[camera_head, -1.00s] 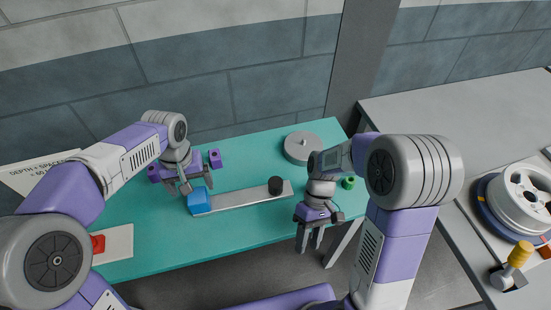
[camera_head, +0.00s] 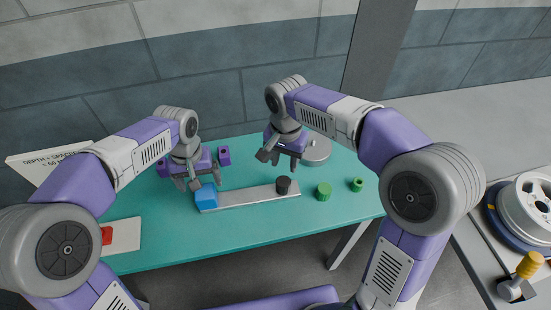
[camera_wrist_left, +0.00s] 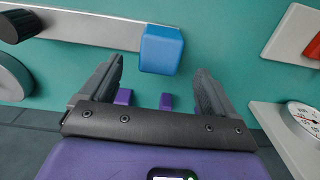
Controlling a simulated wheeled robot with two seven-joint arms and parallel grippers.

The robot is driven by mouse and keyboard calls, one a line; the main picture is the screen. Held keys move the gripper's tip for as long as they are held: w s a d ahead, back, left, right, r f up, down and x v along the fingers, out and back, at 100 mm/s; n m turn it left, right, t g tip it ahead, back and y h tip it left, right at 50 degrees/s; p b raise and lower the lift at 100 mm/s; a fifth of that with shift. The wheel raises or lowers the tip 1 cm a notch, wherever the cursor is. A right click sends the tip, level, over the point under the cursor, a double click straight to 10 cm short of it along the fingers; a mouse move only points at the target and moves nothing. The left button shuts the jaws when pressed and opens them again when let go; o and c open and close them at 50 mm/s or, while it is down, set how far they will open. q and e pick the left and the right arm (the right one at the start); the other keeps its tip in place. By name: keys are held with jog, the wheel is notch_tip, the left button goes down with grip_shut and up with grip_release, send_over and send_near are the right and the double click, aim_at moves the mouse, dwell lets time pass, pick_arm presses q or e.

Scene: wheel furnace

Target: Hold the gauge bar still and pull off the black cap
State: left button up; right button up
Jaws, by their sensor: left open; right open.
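The gauge bar (camera_head: 245,198) is a flat light-grey bar lying on the teal table. A blue block (camera_head: 206,196) is at its left end and the black cap (camera_head: 283,185) stands upright near its right end. The left wrist view also shows the bar (camera_wrist_left: 90,27), the blue block (camera_wrist_left: 161,49) and part of the black cap (camera_wrist_left: 20,26). My left gripper (camera_head: 195,184) is open just behind the blue block, which lies beyond the fingertips in the left wrist view (camera_wrist_left: 160,75). My right gripper (camera_head: 277,162) is open, behind and above the black cap, apart from it.
A grey round disc (camera_head: 316,150) sits behind the right gripper. Two green cylinders (camera_head: 323,191) (camera_head: 357,184) stand right of the bar. A white plate with a red part (camera_head: 107,236) is at the left. Purple blocks (camera_head: 224,155) stand behind the left gripper. The front table strip is clear.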

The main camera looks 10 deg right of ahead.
aim_at(204, 191)
pick_arm(q)
notch_tip(204, 191, down, 8)
jog(key=shift+r, duration=0.2)
dwell(0.3)
jog(key=c, duration=1.6)
pick_arm(e)
jog(key=shift+o, duration=0.3)
pick_arm(q)
jog(key=shift+o, duration=0.2)
pick_arm(e)
jog(key=shift+o, duration=1.2)
jog(key=shift+f, duration=0.1)
jog(key=shift+o, duration=0.7)
jog(key=shift+f+n, duration=0.3)
jog(key=shift+n, duration=0.1)
jog(key=shift+f+n, duration=0.3)
jog(key=shift+f, duration=4.45)
jog(key=shift+c, duration=0.5)
